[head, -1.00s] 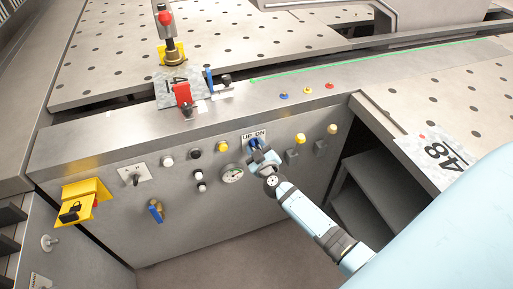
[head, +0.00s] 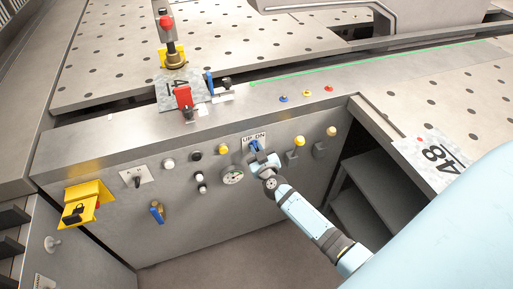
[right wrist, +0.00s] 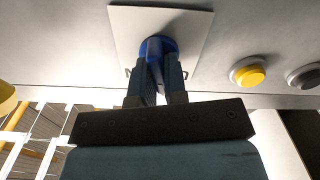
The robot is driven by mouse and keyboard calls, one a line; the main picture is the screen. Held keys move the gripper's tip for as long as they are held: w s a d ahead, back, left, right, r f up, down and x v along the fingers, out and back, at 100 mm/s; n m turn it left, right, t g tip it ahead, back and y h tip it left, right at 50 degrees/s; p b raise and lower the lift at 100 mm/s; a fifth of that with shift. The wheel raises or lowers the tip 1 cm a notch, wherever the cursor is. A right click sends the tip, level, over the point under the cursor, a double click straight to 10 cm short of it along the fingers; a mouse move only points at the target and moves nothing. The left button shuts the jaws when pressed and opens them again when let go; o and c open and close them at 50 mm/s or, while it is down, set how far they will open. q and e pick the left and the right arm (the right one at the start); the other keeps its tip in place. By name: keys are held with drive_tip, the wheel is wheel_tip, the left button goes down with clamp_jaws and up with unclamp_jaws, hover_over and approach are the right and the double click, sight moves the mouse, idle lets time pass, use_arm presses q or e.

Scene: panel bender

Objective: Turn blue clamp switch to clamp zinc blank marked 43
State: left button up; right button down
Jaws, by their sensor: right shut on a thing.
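The blue clamp switch (head: 254,145) sits on a white plate marked UP and DN on the grey front panel. It also shows in the right wrist view (right wrist: 157,46), between my fingertips. My right gripper (head: 259,156) is shut on the switch, its fingers (right wrist: 161,72) on either side of the blue knob. The fingers hide part of the knob, so its exact setting is hard to read. A zinc sheet (head: 168,97) under a red-handled clamp (head: 184,97) bears a partly covered number that looks like 41. My left gripper is out of view.
Round buttons, a gauge (head: 232,175) and a blue-handled valve (head: 157,212) are on the panel. A yellow lock bracket (head: 88,201) juts out at left. Yellow buttons (head: 299,141) stand right of the switch. An open shelf recess (head: 370,195) lies further right.

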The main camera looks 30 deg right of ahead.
drive_tip(key=m, duration=0.4)
drive_tip(key=shift+d+m+p, duration=0.1)
drive_tip(key=shift+m+p, duration=0.2)
drive_tip(key=shift+p, duration=0.1)
drive_tip(key=m, duration=0.4)
drive_tip(key=shift+f, duration=0.1)
drive_tip(key=c, duration=1.2)
unclamp_jaws()
drive_tip(key=shift+d, duration=0.1)
drive_tip(key=shift+o, duration=0.2)
drive_tip(key=shift+s, duration=0.1)
drive_tip(key=v, duration=1.3)
drive_tip(key=shift+s, duration=0.4)
